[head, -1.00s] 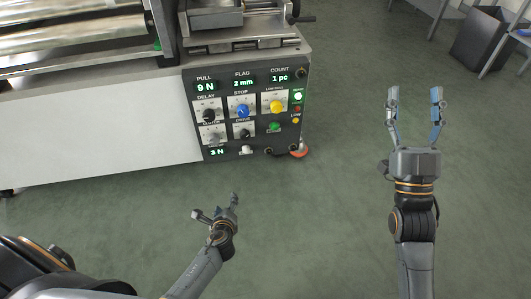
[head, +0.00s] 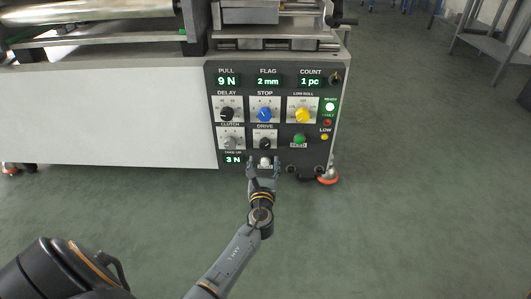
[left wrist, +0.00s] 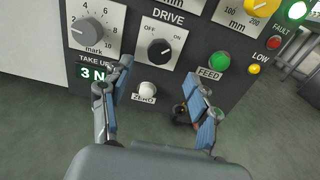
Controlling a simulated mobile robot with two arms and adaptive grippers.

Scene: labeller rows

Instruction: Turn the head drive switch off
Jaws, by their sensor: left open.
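The drive switch is a black rotary knob (head: 265,143) on a white plate labelled DRIVE, low in the middle of the dark control panel (head: 213,110). In the left wrist view the drive knob (left wrist: 159,48) sits between OFF at upper left and ON at upper right, its white mark pointing towards ON. My left gripper (head: 264,163) is open and empty just below the knob, in front of the white ZERO button. In the left wrist view its fingers (left wrist: 160,85) stand apart below the drive plate, one on each side of the ZERO button (left wrist: 147,88).
Around the drive knob are the grey CLUTCH knob (head: 231,143), the blue STOP knob (head: 264,114), the yellow LOW ROLL knob (head: 302,115) and the green FEED button (head: 299,139). A red-rimmed machine foot (head: 328,179) is at lower right.

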